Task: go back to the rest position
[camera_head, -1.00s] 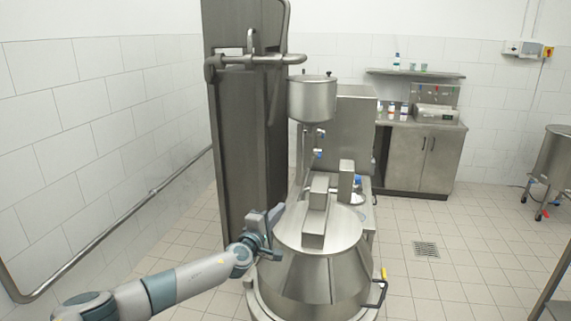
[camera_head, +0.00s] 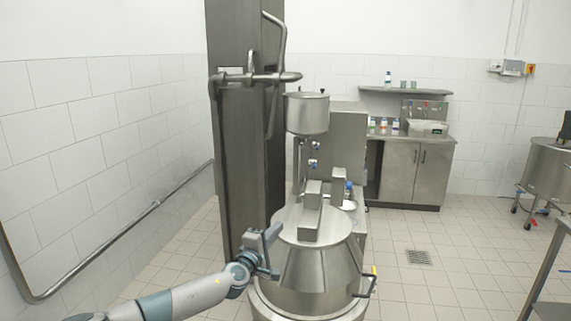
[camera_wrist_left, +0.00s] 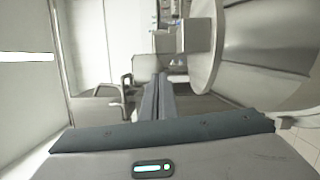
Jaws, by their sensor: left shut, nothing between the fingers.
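My left gripper (camera_head: 270,251) shows in the head view, with its arm coming in from the lower left. It is shut and empty, beside the left side of the large steel vat (camera_head: 312,262). In the left wrist view its fingers (camera_wrist_left: 157,98) lie together with nothing between them. The vat's curved steel wall and rim (camera_wrist_left: 207,50) fill the upper right of that view. My right gripper is not in either view.
A tall steel column (camera_head: 238,130) with a pipe handle stands behind the gripper. A hopper (camera_head: 307,113) hangs above the vat. A wall rail (camera_head: 110,240) runs along the left.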

